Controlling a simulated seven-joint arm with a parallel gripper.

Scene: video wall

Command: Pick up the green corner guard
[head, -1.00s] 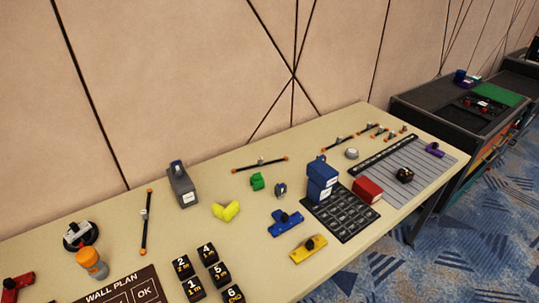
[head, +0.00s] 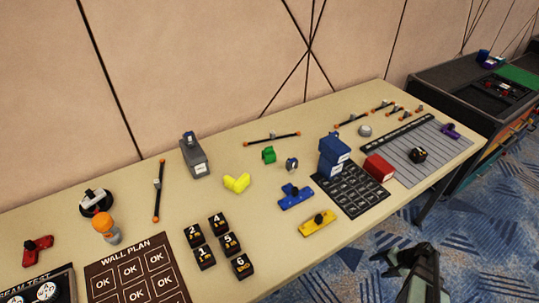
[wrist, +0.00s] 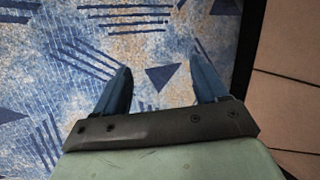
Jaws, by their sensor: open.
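The green corner guard (head: 269,155) is a small green piece standing on the beige table, toward the back and near the middle of the head view. A small grey-blue item (head: 292,164) stands just right of it, and a yellow corner piece (head: 237,183) lies to its left and nearer. My gripper (head: 408,252) is at the lower right of the head view, over the blue carpet, off the table's front edge and well apart from the guard. In the wrist view my gripper (wrist: 162,88) has its two fingers spread with only carpet between them.
Nearer the front lie a blue handled piece (head: 296,196) and a yellow one (head: 317,223). Blue boxes (head: 334,155) and a red box (head: 378,167) stand by a dark grid mat (head: 350,203). A grey block (head: 194,158) stands left. Black numbered cubes (head: 229,243) sit in front.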

